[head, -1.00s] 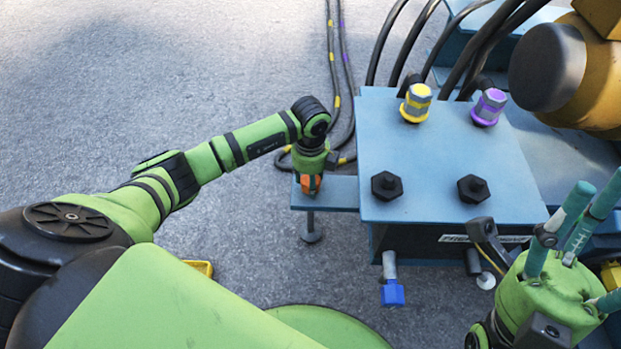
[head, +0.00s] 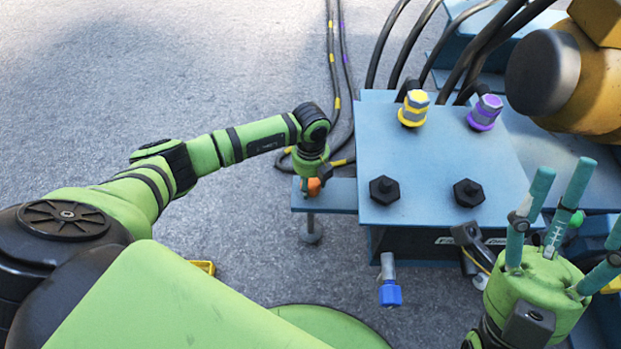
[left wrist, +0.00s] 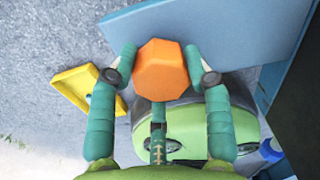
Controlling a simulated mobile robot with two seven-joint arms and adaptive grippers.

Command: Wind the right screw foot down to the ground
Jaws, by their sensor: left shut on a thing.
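My left gripper (head: 312,180) is at the blue side bracket (head: 336,196), left of the blue box. It is shut on an orange hex screw head (head: 314,187) on that bracket. In the left wrist view the orange head (left wrist: 163,70) sits between two teal fingers of the gripper (left wrist: 160,64). My right gripper (head: 550,205) is at the lower right, fingers spread and empty.
The box's blue top plate (head: 430,160) carries black bolts and yellow and purple ringed fittings. A blue-ended fitting (head: 390,293) sticks out in front. Black hoses (head: 385,45) run behind. A yellow tray (left wrist: 72,88) lies on the ground. The ground at left is free.

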